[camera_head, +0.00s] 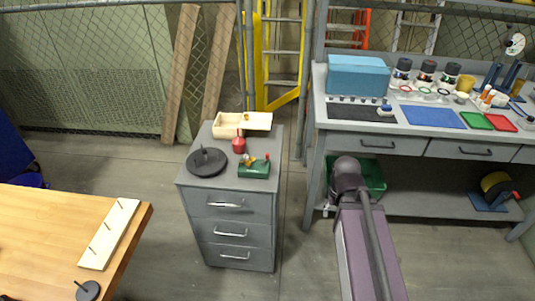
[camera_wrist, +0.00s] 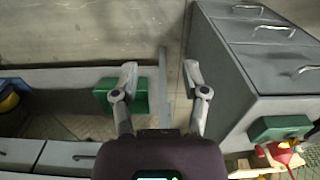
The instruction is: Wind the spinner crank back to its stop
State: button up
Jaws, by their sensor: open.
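A small green box (camera_head: 254,168) with brass-coloured and red parts on top sits at the front right of the grey drawer cabinet's top (camera_head: 215,183). It may carry the spinner crank, but the parts are too small to tell a crank or its stop. My gripper (camera_wrist: 160,75) is open and empty, in the air between cabinet and workbench, apart from the green box. In the head view my arm hides its fingers.
A red flask-like item (camera_head: 239,145) and an open wooden box (camera_head: 228,125) share the cabinet top. The grey workbench (camera_head: 400,145) stands right, with a green bin (camera_head: 372,176) below. A wooden table (camera_head: 55,235) is at left. Bare floor lies between.

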jog(key=shift+w, duration=0.1)
jog(key=n+g+y+p, duration=0.1)
jog(key=n+y+p, duration=0.3)
jog(key=n+p, duration=1.2)
send_near(268, 154)
notch_tip(268, 154, up, 3)
jog(key=d+n+b, duration=0.2)
jog(key=n+b, duration=0.3)
jog(key=shift+w+a+r, duration=0.1)
jog(key=shift+w+r, duration=0.1)
jog(key=shift+w, duration=0.05)
jog(key=shift+f, duration=0.1)
jog(key=shift+a+b+x, duration=0.1)
jog(key=shift+b+x, duration=3.05)
jog(key=shift+x, duration=0.25)
jog(key=shift+a+b+x, duration=0.15)
jog(key=shift+b+x, duration=2.95)
jog(key=shift+x, duration=0.3)
jog(key=shift+c, duration=0.3)
